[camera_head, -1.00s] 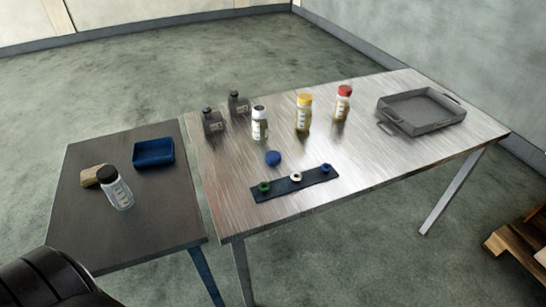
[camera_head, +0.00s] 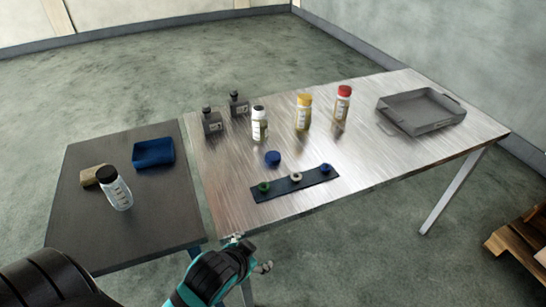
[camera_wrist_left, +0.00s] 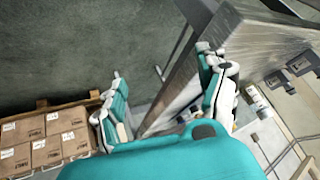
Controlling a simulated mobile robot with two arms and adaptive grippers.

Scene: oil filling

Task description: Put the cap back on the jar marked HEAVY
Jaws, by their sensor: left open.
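A white jar (camera_head: 259,124) with a dark top stands upright on the metal table, left of the yellow-capped jar (camera_head: 303,113) and the red-capped jar (camera_head: 343,103). A loose blue cap (camera_head: 273,158) lies on the table in front of it. The labels are too small to read, so I cannot tell which jar is HEAVY. My left gripper (camera_head: 252,253) is open and empty at the table's front edge; its spread fingers (camera_wrist_left: 162,72) show in the left wrist view. My right gripper is not visible.
A dark strip (camera_head: 309,178) with green, white and blue rings lies near the front edge. Two dark bottles (camera_head: 212,121) stand at the back left, a grey tray (camera_head: 421,111) at the right. A blue bin (camera_head: 154,152) and tan block (camera_head: 90,175) are on the side table (camera_head: 75,225).

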